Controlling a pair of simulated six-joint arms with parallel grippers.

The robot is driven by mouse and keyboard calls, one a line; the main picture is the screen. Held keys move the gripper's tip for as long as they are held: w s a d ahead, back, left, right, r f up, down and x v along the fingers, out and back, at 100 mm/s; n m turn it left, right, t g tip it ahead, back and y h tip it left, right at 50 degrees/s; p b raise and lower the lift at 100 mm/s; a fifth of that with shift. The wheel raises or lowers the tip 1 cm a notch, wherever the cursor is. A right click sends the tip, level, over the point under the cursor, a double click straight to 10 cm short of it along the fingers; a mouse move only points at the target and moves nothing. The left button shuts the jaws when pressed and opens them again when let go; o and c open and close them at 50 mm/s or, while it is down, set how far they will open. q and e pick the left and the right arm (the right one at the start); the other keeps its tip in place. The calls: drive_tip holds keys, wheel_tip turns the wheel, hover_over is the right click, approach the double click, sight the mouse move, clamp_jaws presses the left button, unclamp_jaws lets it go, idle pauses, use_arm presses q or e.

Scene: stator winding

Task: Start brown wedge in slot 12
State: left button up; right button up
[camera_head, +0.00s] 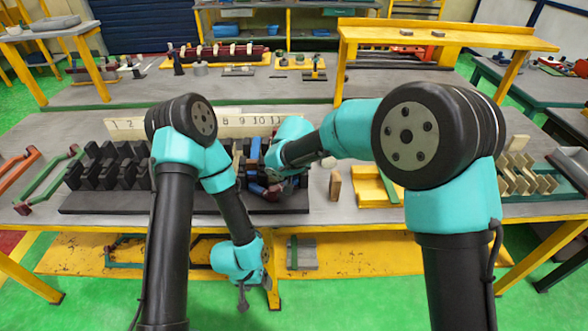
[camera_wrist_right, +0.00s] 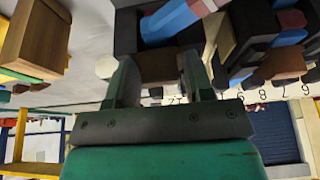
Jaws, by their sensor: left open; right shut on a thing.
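The stator, a row of black teeth on a dark base plate (camera_head: 120,202), lies on the table below a pale number strip (camera_head: 205,124). My right gripper (camera_head: 272,190) is at the right end of the teeth, and the slot under it is hidden in the head view. In the right wrist view the right gripper (camera_wrist_right: 160,80) is shut on the brown wedge (camera_wrist_right: 158,67), close to the black teeth and a blue-and-red coil piece (camera_wrist_right: 180,20). I cannot tell whether the wedge touches a slot. My left gripper (camera_head: 243,297) hangs empty and open in front of the table edge.
A brown wooden block (camera_head: 335,187) stands right of the stator; it also shows in the right wrist view (camera_wrist_right: 38,38). Red and green frames (camera_head: 48,178) lie at the left. A yellow rack (camera_head: 450,38) stands behind.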

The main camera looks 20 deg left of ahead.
drive_tip(key=shift+w, duration=0.15)
drive_tip(key=o, duration=1)
drive_tip(key=v, duration=1.7)
drive_tip(key=shift+r, duration=0.15)
